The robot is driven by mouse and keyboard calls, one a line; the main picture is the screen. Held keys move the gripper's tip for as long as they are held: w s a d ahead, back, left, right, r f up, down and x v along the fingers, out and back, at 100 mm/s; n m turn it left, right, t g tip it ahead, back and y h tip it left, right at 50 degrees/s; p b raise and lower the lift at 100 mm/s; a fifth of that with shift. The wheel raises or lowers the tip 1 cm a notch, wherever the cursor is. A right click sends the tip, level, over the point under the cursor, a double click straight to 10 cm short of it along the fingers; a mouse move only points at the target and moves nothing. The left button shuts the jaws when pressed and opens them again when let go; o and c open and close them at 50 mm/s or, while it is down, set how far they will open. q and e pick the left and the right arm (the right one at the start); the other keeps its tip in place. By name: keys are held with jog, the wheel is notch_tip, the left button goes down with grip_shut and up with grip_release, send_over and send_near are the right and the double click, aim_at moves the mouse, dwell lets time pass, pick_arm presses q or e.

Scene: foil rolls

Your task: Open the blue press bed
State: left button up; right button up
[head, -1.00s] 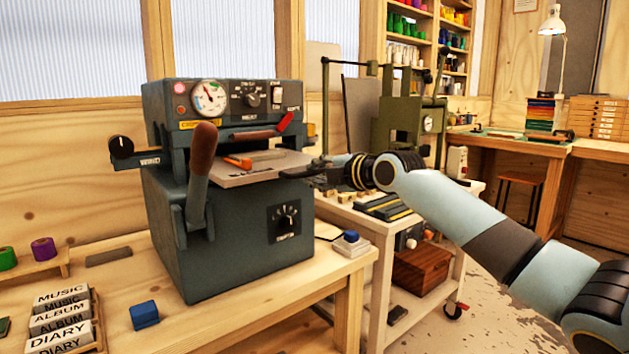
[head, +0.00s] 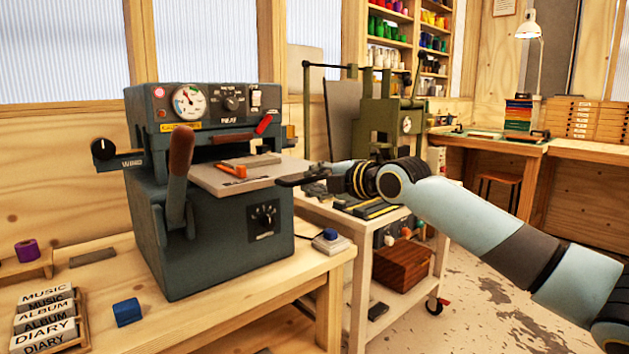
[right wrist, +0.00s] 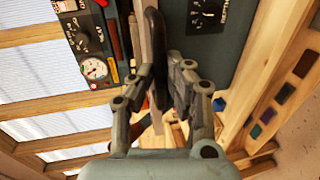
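The blue-grey press (head: 215,215) stands on the wooden bench at the left in the head view. Its flat grey bed (head: 238,181) sticks out of the slot at the front right, with an orange piece (head: 233,170) on it. My right gripper (head: 290,181) is at the bed's right end. In the right wrist view, the fingers of my right gripper (right wrist: 160,78) are on both sides of the dark bed handle (right wrist: 158,45) and look closed on it. The contact is partly hidden. My left gripper is in neither view.
A brown-gripped lever (head: 177,180) stands at the press's front left. A blue block (head: 127,312) and a rack of label blocks (head: 45,318) lie on the bench. A white cart (head: 357,285) and an olive-green press (head: 388,120) stand to the right.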

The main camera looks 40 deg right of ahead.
jog(key=o, duration=0.4)
jog(key=shift+c, duration=0.2)
jog(key=v, duration=0.7)
jog(key=shift+s, duration=0.3)
jog(key=shift+d+r, duration=0.1)
